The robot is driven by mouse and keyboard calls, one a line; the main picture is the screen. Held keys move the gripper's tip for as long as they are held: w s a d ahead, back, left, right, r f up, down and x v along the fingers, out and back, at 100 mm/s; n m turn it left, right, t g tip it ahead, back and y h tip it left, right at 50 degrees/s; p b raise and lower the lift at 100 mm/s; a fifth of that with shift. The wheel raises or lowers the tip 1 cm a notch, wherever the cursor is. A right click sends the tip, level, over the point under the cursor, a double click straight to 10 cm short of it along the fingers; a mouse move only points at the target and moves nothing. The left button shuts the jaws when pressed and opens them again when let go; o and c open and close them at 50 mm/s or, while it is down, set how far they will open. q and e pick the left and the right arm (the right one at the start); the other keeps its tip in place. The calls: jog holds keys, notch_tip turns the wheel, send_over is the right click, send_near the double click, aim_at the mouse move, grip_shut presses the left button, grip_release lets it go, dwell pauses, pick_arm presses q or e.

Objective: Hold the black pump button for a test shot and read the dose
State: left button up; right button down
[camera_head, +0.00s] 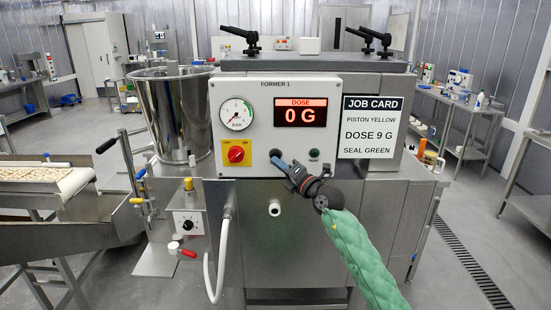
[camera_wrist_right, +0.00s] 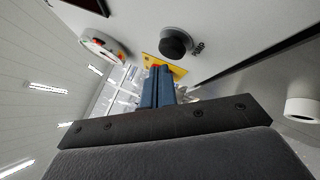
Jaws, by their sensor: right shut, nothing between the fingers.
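The black pump button (camera_head: 275,153) is on the front panel of the former machine, beside a small green button (camera_head: 314,154). In the right wrist view the black button (camera_wrist_right: 174,43), labelled PUMP, stands out from the panel. My right gripper (camera_head: 275,161) has its blue fingers shut and empty, pointing at the panel just under the black button. In the right wrist view the fingertips (camera_wrist_right: 158,69) show apart from the button in the picture; the depth gap is hard to judge. The red dose display (camera_head: 300,112) reads 0 G. My left gripper is not in view.
A job card (camera_head: 369,127) reads PISTON YELLOW, DOSE 9 G, SEAL GREEN. A pressure gauge (camera_head: 236,115) and a red-yellow rotary switch (camera_head: 236,153) share the panel. A white nozzle (camera_head: 274,208) sticks out below. A steel hopper (camera_head: 177,115) and a conveyor (camera_head: 50,185) stand left.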

jog(key=shift+w, duration=0.2)
dwell(0.6)
jog(key=shift+w, duration=0.25)
jog(key=shift+w, duration=0.35)
dwell(0.9)
dwell(3.0)
jog(key=shift+s+p, duration=0.8)
jog(key=shift+p, duration=0.2)
